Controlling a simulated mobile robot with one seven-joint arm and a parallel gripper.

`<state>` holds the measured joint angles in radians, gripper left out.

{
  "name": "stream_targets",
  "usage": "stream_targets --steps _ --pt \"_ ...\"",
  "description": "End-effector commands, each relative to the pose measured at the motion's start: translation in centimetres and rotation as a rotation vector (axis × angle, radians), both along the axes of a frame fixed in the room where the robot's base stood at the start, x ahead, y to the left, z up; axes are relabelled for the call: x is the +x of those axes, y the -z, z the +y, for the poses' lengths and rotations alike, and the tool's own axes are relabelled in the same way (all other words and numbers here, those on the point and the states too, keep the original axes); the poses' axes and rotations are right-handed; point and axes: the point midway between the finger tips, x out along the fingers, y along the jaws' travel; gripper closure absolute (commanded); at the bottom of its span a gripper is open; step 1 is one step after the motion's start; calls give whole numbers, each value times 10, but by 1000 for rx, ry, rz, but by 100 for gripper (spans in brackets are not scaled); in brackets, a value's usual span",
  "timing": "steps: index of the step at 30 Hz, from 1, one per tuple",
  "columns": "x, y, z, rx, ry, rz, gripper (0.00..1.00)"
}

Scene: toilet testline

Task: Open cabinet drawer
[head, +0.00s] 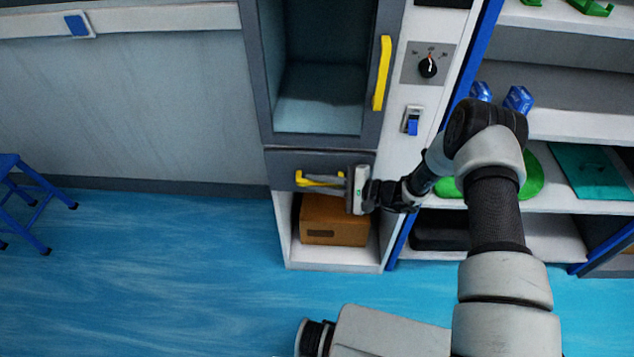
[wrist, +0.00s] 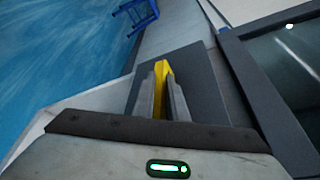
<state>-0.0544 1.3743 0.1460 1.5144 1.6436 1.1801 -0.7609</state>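The cabinet drawer (head: 283,168) is a dark grey front below the cabinet's glass-fronted compartment, and it looks closed. Its yellow handle (head: 316,180) runs horizontally across the front. My gripper (head: 332,180) reaches it from the right, with its fingers along the handle. In the wrist view, the two grey fingers of my gripper (wrist: 162,88) lie on either side of the yellow handle (wrist: 164,72), close against it, and look shut on it. The fingers hide part of the handle. The drawer front (wrist: 205,90) also shows behind it.
A cardboard box (head: 335,222) sits in the open bay under the drawer. The compartment above has a vertical yellow handle (head: 382,73). Shelves with green and blue items stand at right. A blue stool (head: 30,195) is at left. The blue floor (head: 170,270) in front is clear.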

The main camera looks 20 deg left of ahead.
Motion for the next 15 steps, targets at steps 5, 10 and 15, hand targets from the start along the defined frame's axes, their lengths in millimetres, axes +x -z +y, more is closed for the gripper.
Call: stream_targets --steps 5,10,15 --pt "0 0 0 0 0 0 100" --pt "-2 0 -1 -1 0 1 100" --pt "-16 -2 -5 0 0 4 100"
